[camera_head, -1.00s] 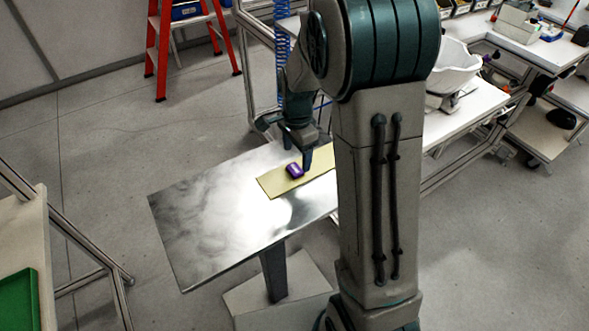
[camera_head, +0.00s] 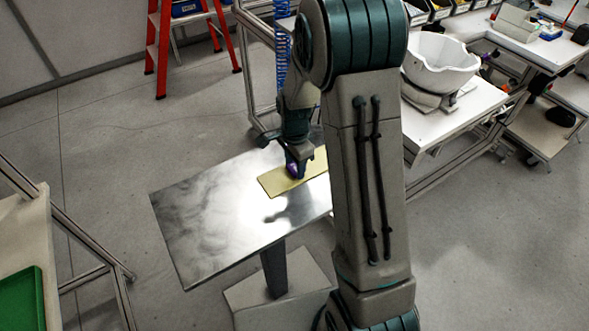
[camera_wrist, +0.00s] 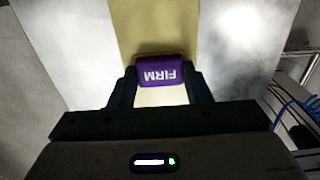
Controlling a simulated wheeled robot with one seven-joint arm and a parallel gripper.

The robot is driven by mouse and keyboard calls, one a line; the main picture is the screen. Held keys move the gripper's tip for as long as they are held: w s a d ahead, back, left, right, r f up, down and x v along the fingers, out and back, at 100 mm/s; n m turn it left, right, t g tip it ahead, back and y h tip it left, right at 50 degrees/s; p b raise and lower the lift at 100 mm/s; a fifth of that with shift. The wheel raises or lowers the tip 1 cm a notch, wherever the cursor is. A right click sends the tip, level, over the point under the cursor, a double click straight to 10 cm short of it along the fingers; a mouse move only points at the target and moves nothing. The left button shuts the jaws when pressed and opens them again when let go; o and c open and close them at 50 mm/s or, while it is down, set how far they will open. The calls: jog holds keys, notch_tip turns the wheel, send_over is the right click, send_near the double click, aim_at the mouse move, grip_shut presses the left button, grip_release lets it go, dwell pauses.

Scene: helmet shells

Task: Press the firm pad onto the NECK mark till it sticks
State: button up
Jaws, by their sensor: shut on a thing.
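The firm pad (camera_wrist: 161,72) is purple with the white word FIRM, upside down in the wrist view. In the head view the pad (camera_head: 293,171) is a small purple patch, mostly covered by my fingers. My gripper (camera_head: 299,168) is shut on the pad, low over a yellow strip (camera_head: 270,184) on the metal table. The gripper (camera_wrist: 161,84) has a finger on each side of the pad in the wrist view. I cannot tell whether the pad touches the strip. A white helmet shell (camera_head: 440,63) sits on a stand on the bench at right; no NECK mark is readable.
The shiny metal table (camera_head: 205,222) is otherwise bare. The white bench (camera_head: 435,125) with the shell stands behind and right of my arm. A red ladder (camera_head: 160,50) stands at the back, and a green tray (camera_head: 20,300) lies at lower left.

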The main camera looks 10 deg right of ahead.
aim_at(295, 167)
notch_tip(295, 167, up, 4)
jog(key=shift+w+r+b, duration=0.1)
jog(key=shift+r+b, duration=0.05)
jog(key=shift+b, duration=0.45)
jog(key=w+d+r+b, duration=0.1)
jog(key=w+d+r, duration=0.5)
jog(key=w+d, duration=0.1)
jog(key=shift+w+d+r+b, duration=0.35)
jog(key=shift+w+d, duration=0.05)
jog(key=shift+w, duration=0.3)
